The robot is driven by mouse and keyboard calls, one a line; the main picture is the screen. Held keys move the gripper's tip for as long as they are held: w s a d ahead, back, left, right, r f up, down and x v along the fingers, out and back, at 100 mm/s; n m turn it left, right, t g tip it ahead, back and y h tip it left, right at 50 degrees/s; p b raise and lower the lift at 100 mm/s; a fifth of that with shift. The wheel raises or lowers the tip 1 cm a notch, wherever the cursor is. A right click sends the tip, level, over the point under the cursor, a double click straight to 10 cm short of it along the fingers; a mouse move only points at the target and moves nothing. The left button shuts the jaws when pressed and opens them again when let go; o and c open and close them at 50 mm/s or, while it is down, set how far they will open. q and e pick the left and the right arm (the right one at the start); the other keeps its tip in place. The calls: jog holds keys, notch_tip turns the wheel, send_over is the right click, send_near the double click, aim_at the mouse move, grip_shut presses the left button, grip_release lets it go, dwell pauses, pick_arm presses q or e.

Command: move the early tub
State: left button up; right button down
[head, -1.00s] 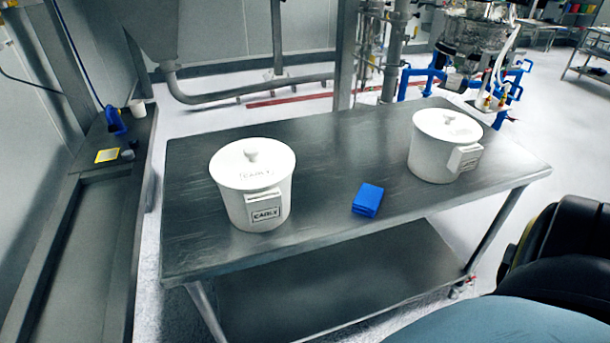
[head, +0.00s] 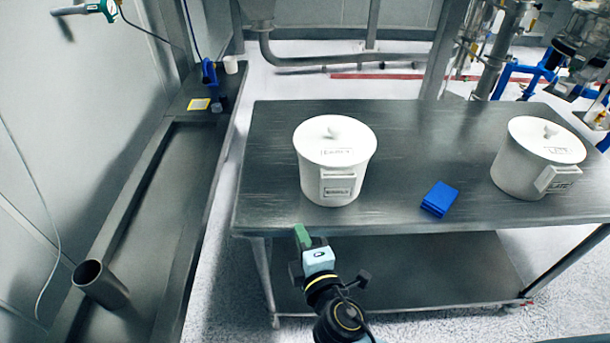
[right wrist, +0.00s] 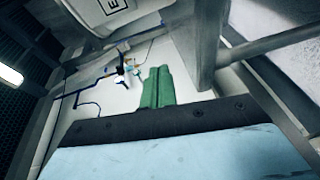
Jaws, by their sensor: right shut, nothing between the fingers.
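The early tub (head: 335,165) is a white lidded pot with a knob on top and a label on its front block. Part of a white tub with a label starting with E shows at the top of the right wrist view (right wrist: 105,12). My right gripper (head: 302,237) has green fingers, shut and empty, in front of the table's near edge below the tub, apart from it. Its fingers also show in the right wrist view (right wrist: 158,88). My left gripper is not in view.
A second white lidded tub (head: 520,170) stands at the table's right. A blue block (head: 439,199) lies between the tubs. The metal table (head: 420,140) has bare room behind them. A long metal bench (head: 150,190) runs along the left wall, with a grey cylinder (head: 102,285) near its front.

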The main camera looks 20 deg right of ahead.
aim_at(333, 167)
notch_tip(333, 167, up, 5)
jog(key=t, duration=0.1)
jog(key=w+d+p, duration=0.2)
jog(key=w+d, duration=0.2)
jog(key=w, duration=0.7)
jog(key=shift+n+p, duration=0.3)
jog(key=shift+p, duration=0.1)
jog(key=shift+r, duration=0.1)
jog(key=shift+w+d, duration=0.1)
